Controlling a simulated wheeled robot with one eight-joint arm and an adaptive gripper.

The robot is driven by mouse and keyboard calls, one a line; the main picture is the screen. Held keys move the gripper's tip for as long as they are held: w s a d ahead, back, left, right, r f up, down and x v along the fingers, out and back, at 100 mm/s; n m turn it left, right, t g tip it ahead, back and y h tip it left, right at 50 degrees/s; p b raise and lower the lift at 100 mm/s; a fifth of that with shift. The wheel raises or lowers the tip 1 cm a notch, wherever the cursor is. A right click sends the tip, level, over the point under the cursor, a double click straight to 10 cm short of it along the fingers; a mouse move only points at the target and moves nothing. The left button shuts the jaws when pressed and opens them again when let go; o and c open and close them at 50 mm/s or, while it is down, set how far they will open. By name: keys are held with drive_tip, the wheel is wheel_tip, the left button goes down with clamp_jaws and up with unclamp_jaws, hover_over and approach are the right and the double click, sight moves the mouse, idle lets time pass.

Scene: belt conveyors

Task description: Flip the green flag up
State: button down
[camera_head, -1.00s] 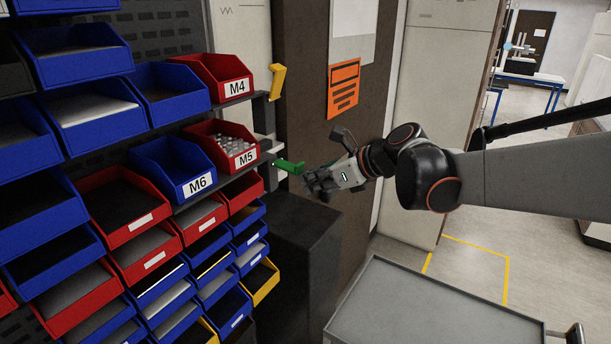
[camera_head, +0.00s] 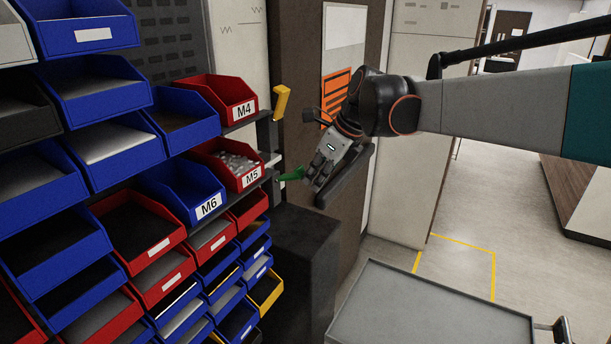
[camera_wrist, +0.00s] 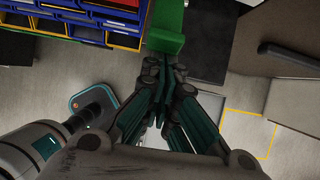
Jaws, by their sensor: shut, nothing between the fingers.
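The green flag (camera_head: 292,174) sticks out sideways from the rack's edge beside the bin marked M5, roughly level. In the wrist view the green flag (camera_wrist: 166,28) is at the top centre, just past the fingertips. My gripper (camera_head: 313,183) is at the flag's right, tilted downward, with its fingertips close to the flag's outer end. In the wrist view my gripper (camera_wrist: 165,70) is shut and empty. I cannot tell whether the fingertips touch the flag.
A yellow flag (camera_head: 281,102) stands upright above, by the red M4 bin (camera_head: 233,98). The red M5 bin (camera_head: 236,162) and blue M6 bin (camera_head: 192,190) are left of the green flag. A grey cart (camera_head: 430,310) stands below right. A dark box (camera_head: 305,270) is below the flag.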

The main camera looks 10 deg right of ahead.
drive_tip(key=shift+w+a+r+g+h+p, duration=0.15)
drive_tip(key=shift+r+g+h, duration=0.1)
drive_tip(key=shift+r, duration=0.15)
drive_tip(key=shift+w+a+r+g+h+p, duration=0.1)
drive_tip(key=shift+a+r+g+h, duration=0.15)
drive_tip(key=shift+r, duration=0.2)
drive_tip(key=shift+w+a+r+g+h+p, duration=0.1)
drive_tip(key=shift+r+h, duration=0.2)
drive_tip(key=shift+r, duration=0.1)
drive_tip(key=shift+r, duration=0.15)
